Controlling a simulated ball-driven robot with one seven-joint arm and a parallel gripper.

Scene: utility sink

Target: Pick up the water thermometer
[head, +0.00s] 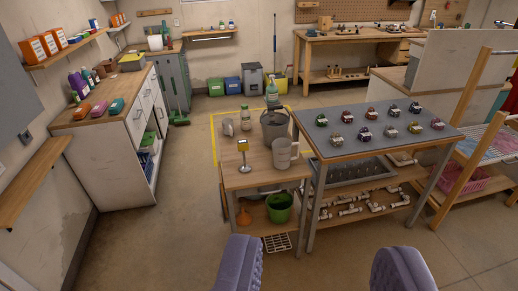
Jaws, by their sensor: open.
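A taller bench (375,148) with several small valve-like parts adjoins on the right. A green bucket (279,207) sits on the lower shelf. Floor (180,220) is clear to the left.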

